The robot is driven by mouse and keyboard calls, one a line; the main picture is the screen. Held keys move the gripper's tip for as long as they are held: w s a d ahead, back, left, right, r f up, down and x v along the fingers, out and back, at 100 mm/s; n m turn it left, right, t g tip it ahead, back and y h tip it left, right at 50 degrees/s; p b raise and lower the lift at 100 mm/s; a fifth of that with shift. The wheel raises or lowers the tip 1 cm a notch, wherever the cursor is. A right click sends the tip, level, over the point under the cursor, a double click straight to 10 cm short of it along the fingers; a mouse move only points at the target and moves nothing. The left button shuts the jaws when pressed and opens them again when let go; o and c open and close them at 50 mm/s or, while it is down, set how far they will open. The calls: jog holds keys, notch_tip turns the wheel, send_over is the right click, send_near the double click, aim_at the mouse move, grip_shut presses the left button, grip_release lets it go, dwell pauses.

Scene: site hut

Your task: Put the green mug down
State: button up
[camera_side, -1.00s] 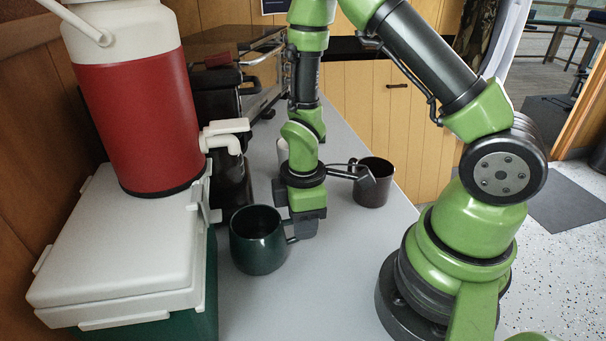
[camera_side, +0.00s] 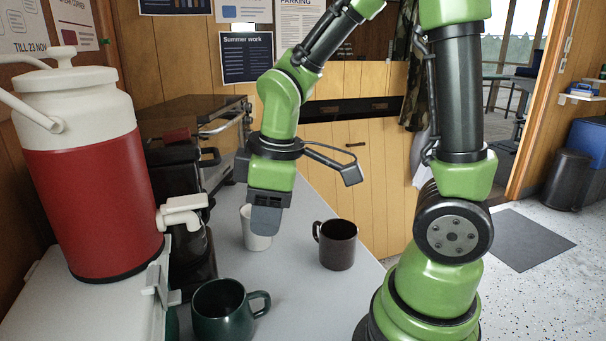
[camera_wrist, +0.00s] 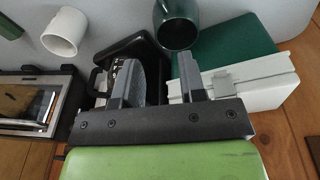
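The green mug (camera_side: 222,312) stands upright on the grey worktop (camera_side: 290,300), low in the side view, with its handle to the right. It also shows at the top of the wrist view (camera_wrist: 176,30). My gripper (camera_side: 266,218) is raised above the worktop, clear of the green mug and farther back. In the wrist view its two fingers (camera_wrist: 157,80) are apart with nothing held between them. The mug's base is cut off by the lower edge of the side view.
A white cup (camera_side: 256,236) stands behind my gripper, partly hidden. A brown mug (camera_side: 338,246) is to its right. A red and white drinks jug (camera_side: 92,205) stands on the cool box at left, its tap (camera_side: 184,212) jutting right. A black machine (camera_side: 178,185) is behind.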

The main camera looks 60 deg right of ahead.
jog(key=s+a+r+m+t+y, duration=0.1)
jog(key=s+a+r+m+t, duration=0.1)
jog(key=s+r+m+t, duration=0.3)
jog(key=s+r+m, duration=0.3)
jog(key=r+m, duration=0.1)
jog(key=r, duration=0.1)
jog(key=shift+s+r+m+y, duration=0.15)
jog(key=shift+r+m+y, duration=0.1)
jog(key=shift+m+y, duration=0.05)
